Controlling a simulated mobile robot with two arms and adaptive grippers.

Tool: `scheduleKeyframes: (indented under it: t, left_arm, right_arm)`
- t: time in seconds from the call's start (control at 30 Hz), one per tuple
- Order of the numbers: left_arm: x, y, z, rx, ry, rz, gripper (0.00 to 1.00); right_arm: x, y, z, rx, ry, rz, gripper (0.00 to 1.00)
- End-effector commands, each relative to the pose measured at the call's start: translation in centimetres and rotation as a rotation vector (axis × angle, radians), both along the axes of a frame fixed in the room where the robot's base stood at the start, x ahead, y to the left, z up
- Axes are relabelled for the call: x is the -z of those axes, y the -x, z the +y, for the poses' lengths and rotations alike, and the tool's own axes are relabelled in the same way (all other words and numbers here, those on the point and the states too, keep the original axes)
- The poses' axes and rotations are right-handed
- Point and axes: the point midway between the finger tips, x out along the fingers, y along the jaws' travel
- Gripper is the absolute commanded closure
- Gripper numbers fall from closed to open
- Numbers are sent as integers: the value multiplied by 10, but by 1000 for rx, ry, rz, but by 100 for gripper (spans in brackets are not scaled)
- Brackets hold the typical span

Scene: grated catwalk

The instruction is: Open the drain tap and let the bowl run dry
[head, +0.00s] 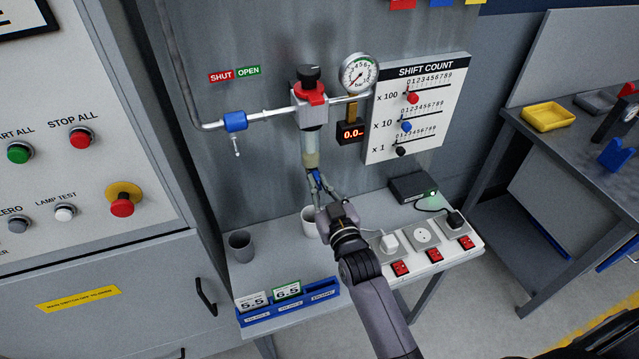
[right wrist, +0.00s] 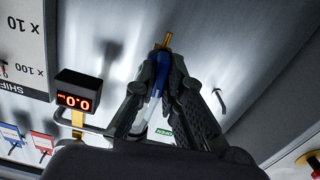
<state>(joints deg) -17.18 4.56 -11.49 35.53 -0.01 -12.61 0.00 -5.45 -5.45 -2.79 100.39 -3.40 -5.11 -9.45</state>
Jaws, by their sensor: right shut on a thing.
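The clear bowl (head: 310,145) hangs under a filter-regulator (head: 311,110) with a red collar and black knob. Yellowish liquid shows in its lower part. The drain tap (head: 314,178), with a blue part, is at the bowl's bottom. My right gripper (head: 318,185) reaches up from below and is shut on the drain tap. In the right wrist view the blue part (right wrist: 156,88) sits between the fingers, with a brass tip (right wrist: 166,41) beyond them. The fingers hide part of the tap, and I cannot tell whether liquid flows. My left gripper is not in view.
A white cup (head: 308,220) stands below the bowl, partly behind my gripper. A grey cup (head: 240,246), blue card holder (head: 288,302) and socket strip (head: 425,245) crowd the bench. A gauge (head: 360,75), 0.0 display (head: 350,133) and blue pipe valve (head: 235,121) flank the bowl.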

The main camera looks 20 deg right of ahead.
Motion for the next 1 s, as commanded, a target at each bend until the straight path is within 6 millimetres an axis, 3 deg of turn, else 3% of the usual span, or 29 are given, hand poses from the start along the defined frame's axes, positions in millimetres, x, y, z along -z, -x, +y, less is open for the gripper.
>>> scheduleKeyframes:
  t: [0.3, 0.83, 0.87, 1.0]
  left_arm:
    - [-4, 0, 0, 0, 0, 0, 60]
    - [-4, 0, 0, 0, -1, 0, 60]
    - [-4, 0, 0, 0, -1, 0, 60]
    - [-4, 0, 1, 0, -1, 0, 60]
  right_arm:
    - [2, 0, 0, 0, -119, 8, 100]
    - [2, 0, 0, 1, -144, 10, 100]
    - [2, 0, 0, 1, -143, 10, 89]
    - [2, 0, 0, 0, -142, 9, 80]
